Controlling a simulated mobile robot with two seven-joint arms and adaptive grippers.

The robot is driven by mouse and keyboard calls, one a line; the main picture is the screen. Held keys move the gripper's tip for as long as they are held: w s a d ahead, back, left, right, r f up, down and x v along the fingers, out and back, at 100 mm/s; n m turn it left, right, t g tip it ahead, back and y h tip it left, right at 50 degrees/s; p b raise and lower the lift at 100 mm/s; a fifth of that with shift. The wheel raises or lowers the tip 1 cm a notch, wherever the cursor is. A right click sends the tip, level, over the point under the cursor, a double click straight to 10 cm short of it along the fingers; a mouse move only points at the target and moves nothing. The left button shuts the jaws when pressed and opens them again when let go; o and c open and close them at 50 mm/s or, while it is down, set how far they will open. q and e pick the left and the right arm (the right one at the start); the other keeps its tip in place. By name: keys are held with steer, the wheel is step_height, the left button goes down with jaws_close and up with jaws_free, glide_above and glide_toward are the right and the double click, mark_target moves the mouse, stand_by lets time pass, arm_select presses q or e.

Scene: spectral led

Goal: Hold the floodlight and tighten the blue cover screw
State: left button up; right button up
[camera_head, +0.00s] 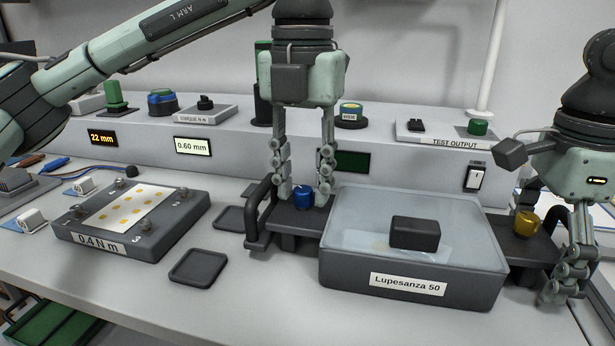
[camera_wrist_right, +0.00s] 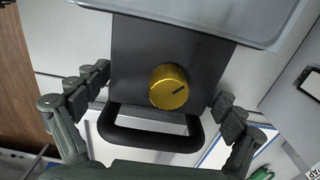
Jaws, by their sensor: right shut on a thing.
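The floodlight (camera_head: 345,285) is a grey box labelled Lupesanza 50, with a pale glass top and a dark block on it. A blue cover screw (camera_head: 303,197) stands on its left bracket. A yellow cover screw (camera_head: 525,224) stands on its right bracket and shows in the right wrist view (camera_wrist_right: 169,87). My left gripper (camera_head: 302,192) points down, its fingers apart on either side of the blue screw; contact is not clear. My right gripper (camera_head: 558,285) is shut on the right bracket by the handle (camera_wrist_right: 150,142), its fingers at both sides, apart from the yellow screw.
A grey plate marked 0.4 N m (camera_head: 95,245) lies at left, with small dark trays (camera_head: 198,266) beside it. The console (camera_head: 240,125) behind carries knobs, buttons and displays reading 22 mm and 0.60 mm. The bench front (camera_head: 250,310) is clear.

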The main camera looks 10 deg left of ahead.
arm_select(q)
jaws_close()
steer(key=shift+m, duration=0.4)
steer(key=m, duration=0.3)
steer(key=shift+m, duration=0.4)
steer(key=m, duration=0.4)
steer(key=shift+m, duration=0.3)
steer(key=m, duration=0.5)
steer(key=shift+m, duration=0.3)
steer(key=m, duration=0.4)
steer(key=shift+m, duration=0.7)
